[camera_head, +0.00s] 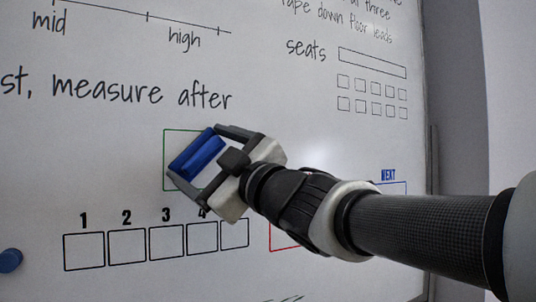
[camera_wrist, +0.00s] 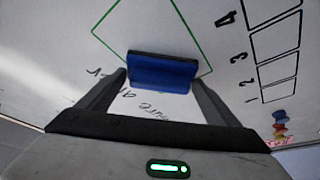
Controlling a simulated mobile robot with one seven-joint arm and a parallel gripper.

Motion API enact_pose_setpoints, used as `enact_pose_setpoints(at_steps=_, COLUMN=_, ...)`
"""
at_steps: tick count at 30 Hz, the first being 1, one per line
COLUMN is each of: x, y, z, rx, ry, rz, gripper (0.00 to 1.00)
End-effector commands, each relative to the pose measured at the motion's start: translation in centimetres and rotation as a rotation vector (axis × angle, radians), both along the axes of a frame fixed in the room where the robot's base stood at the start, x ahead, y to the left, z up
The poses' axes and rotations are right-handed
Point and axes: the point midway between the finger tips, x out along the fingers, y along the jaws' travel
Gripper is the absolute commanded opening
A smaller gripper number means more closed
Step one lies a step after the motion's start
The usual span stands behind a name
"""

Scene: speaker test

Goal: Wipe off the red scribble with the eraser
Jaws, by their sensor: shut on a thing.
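The eraser (camera_head: 197,152) is a blue block with a dark pad; it also shows in the wrist view (camera_wrist: 163,74). My gripper (camera_head: 208,166) is shut on the eraser, with one finger at each end of it. In the wrist view my gripper (camera_wrist: 160,82) holds it with the dark pad toward the board. The eraser is in front of a green-outlined box (camera_head: 165,150) on the whiteboard (camera_head: 110,155). I cannot tell whether the pad touches the board. I see no red scribble in either view; the eraser and gripper hide part of the green box.
Numbered boxes (camera_head: 84,251) run below the green box. A red-outlined box (camera_head: 284,247) is partly hidden by my arm. A blue round magnet (camera_head: 10,260) sits at the lower left. Small coloured magnets (camera_wrist: 280,128) show in the wrist view. The board's right edge (camera_head: 432,150) is beyond my arm.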

Motion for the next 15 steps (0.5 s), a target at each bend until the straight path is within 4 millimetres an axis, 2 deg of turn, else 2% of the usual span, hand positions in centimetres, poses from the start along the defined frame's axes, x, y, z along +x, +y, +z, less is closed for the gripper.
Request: enact_pose_setpoints(at_steps=15, x=-4.1, y=-2.7, z=0.3, rx=0.003, ry=-0.003, rz=-0.003, gripper=0.67)
